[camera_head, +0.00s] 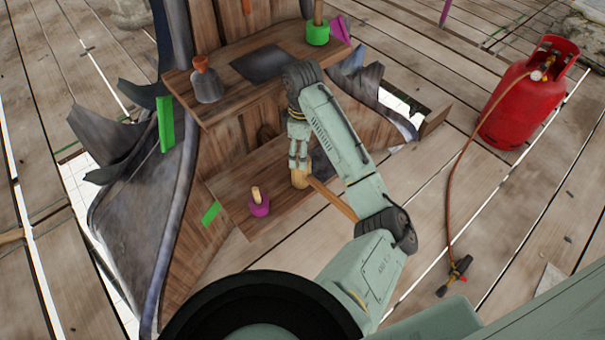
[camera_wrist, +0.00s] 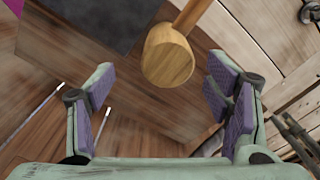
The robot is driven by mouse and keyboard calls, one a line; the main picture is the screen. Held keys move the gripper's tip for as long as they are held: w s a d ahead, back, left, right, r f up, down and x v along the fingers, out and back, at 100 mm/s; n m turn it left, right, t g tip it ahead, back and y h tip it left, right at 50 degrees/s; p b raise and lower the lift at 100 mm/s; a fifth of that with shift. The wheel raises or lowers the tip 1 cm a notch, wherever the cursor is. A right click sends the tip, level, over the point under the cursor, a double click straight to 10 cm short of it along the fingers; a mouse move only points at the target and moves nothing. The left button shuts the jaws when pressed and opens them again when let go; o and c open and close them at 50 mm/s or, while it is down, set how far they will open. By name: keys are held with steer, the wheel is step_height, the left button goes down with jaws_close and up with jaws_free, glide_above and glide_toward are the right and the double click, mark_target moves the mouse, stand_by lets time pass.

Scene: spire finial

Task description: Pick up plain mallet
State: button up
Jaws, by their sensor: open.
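The plain mallet (camera_head: 330,198) has a pale wooden head and a long wooden handle. It is on the lower wooden shelf (camera_head: 232,190), with its handle running toward the lower right, partly behind my arm in the head view. In the wrist view the mallet head (camera_wrist: 168,57) is ahead of the jaws, near the middle, with the handle rising to the upper right. My gripper (camera_wrist: 165,100) is open and empty, its purple pads on either side of the space below the mallet head. In the head view my gripper (camera_head: 299,160) is right above the mallet head.
A magenta mallet (camera_head: 259,205) stands to the left on the lower shelf. The upper shelf (camera_head: 225,95) holds a grey bottle-like object (camera_head: 206,82) and a green mallet (camera_head: 318,34). A red gas cylinder (camera_head: 530,95) with a hose and torch (camera_head: 455,275) is at right.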

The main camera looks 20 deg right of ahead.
steer(key=f, duration=0.2)
steer(key=f+p, duration=0.1)
steer(key=f, duration=0.1)
steer(key=s+f, duration=0.1)
steer(key=f, duration=0.2)
steer(key=shift+a, duration=0.2)
steer(key=shift+w, duration=0.1)
steer(key=shift+r, duration=0.1)
steer(key=c, duration=1.4)
